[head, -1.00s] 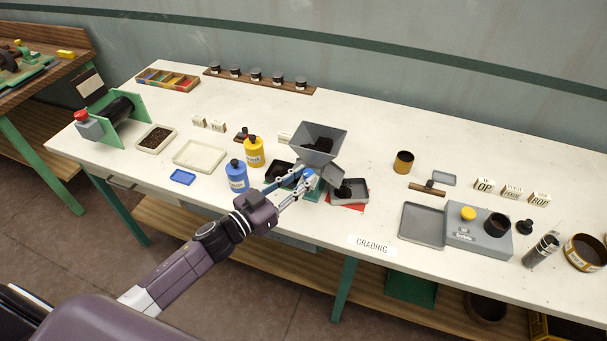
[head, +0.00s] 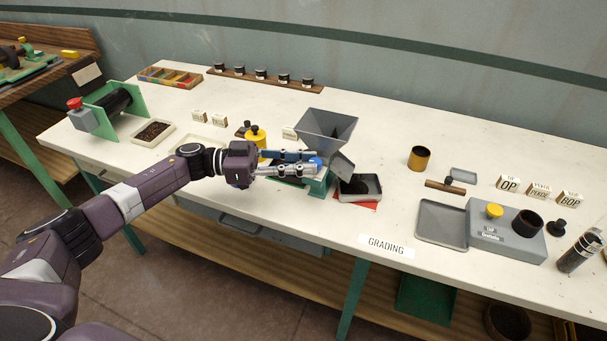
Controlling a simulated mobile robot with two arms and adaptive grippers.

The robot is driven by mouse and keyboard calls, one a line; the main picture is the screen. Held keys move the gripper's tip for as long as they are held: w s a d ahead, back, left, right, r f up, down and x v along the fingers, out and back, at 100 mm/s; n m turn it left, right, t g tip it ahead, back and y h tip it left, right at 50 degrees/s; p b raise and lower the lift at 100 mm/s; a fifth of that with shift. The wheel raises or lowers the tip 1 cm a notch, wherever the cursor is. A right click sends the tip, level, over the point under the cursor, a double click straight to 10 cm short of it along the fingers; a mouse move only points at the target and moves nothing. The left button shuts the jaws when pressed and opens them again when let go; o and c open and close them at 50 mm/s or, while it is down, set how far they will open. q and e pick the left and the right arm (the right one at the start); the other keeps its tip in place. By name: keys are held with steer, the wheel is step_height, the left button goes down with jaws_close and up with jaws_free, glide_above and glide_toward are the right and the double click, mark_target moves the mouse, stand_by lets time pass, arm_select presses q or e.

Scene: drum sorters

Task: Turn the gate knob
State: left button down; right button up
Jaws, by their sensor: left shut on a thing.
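The grey hopper (head: 327,128) stands mid-table on a green base (head: 318,186), with a grey chute (head: 342,165) sloping to the right. The blue gate knob (head: 316,162) is at the front of the base, below the hopper. My left gripper (head: 312,163) reaches in from the left and is shut on the knob, with its fingers covering part of it. Below the chute, a grey tray (head: 372,183) holds dark material (head: 355,186). No dark material shows in the visible part of the hopper. My right gripper is out of view.
A grey scale with a yellow button (head: 494,210), a brass tin (head: 419,158) and label blocks (head: 508,184) are to the right. The white tabletop (head: 400,120) behind the tin is clear.

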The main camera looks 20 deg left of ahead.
arm_select(q)
steer(key=shift+w+f+m+g+b, duration=0.1)
steer(key=shift+m+g+b, duration=0.2)
steer(key=shift+g+b, duration=0.1)
steer(key=c, duration=1.7)
jaws_free()
steer(key=shift+d, duration=0.15)
steer(key=shift+v, duration=4.05)
steer(key=shift+f, duration=0.1)
